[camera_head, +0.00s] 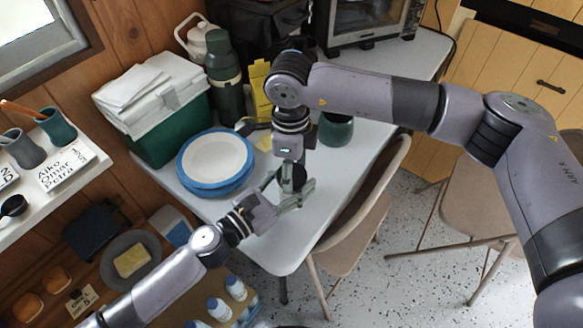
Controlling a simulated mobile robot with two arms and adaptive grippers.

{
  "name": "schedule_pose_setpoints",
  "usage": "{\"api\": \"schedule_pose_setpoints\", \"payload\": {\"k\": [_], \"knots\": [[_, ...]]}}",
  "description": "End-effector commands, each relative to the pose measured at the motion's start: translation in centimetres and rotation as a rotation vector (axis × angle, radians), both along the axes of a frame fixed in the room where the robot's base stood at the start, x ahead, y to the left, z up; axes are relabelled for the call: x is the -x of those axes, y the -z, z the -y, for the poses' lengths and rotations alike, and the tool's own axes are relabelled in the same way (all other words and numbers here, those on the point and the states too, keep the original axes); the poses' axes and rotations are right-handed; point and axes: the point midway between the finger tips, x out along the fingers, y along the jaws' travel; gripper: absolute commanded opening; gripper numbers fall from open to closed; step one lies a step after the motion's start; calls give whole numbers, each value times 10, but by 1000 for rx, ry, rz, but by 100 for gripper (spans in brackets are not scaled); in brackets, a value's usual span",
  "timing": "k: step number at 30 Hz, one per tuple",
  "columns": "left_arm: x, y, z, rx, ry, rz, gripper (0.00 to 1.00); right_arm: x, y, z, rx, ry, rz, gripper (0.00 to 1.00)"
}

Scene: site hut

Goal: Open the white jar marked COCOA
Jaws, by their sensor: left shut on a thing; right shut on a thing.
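My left gripper (293,198) reaches in from the lower left over the front of the white table (285,250). Its fingers are shut at the side of the jar, low down. My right gripper (291,180) points straight down from above, at the same spot, and is shut on the jar's lid. The two grippers meet there and hide nearly all of the white jar. Its COCOA marking cannot be read, and whether lid and jar are apart cannot be told.
Blue-rimmed plates (216,160), a green cooler (172,138), a green flask (225,80) and a dark green pot (336,128) stand on the table. A toaster oven (372,22) is behind. A folding chair (362,225) stands close to the right edge. The table's front corner is bare.

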Motion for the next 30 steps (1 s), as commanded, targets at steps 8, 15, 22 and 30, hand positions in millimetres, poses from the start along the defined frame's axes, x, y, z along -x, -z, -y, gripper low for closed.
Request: {"api": "schedule_pose_setpoints", "payload": {"k": [8, 15, 22, 30], "knots": [[0, 0, 0, 1, 0, -1, 0, -3, 0, 4, 7, -55, 5, 19], [0, 0, 0, 1, 0, -1, 0, -3, 0, 4, 7, -53, 6, 62], [0, 0, 0, 0, -1, 0, 0, -2, 0, 2, 4, -55, 3, 73], [0, -1, 0, 1, -1, 1, 0, -1, -1, 1, 2, -56, 2, 73]]}}
